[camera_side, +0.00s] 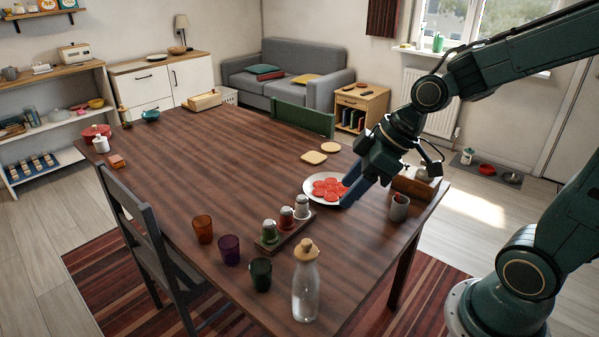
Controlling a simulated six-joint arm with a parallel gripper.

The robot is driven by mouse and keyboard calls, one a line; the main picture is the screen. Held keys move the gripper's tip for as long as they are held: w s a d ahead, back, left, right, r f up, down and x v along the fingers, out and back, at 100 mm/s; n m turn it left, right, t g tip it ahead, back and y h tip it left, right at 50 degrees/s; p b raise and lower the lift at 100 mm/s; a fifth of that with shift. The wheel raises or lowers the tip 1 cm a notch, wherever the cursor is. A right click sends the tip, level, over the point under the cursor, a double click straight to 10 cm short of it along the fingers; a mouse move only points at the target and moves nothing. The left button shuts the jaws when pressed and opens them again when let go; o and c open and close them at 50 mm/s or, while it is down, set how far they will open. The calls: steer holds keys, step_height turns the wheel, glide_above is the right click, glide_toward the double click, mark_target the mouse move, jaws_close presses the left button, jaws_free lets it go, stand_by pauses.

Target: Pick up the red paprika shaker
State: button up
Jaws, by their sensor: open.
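The red paprika shaker (286,217) stands upright in the middle of a row of shakers on a small wooden rack (284,236). A green shaker (269,232) stands on its near left side and a whitish shaker (302,207) on its far right side. My gripper (352,194) is open and points down beside the right edge of a white plate, apart from the shakers and to their right. The fingertips partly overlap the plate in this view, and I cannot tell their exact height above the table.
The white plate (314,197) holds red slices. A glass bottle (305,283) and orange, purple and dark green glasses (203,229) stand near the rack. A grey cup (399,207) stands right of my gripper. The table's middle (210,160) is clear.

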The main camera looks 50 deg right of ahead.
steer(key=w+f+n+t+y, duration=0.1)
steer(key=w+f+n+y, duration=0.15)
steer(key=w+f, duration=0.4)
steer(key=m+t+h, duration=0.2)
steer(key=m+t, duration=0.4)
steer(key=t, duration=0.1)
glide_toward(287, 219)
steer(key=s+d, duration=0.2)
steer(key=shift+w+d+r, duration=0.15)
steer(key=shift+w+r, duration=0.1)
steer(key=shift+x, duration=4.25)
steer(key=shift+f, duration=0.1)
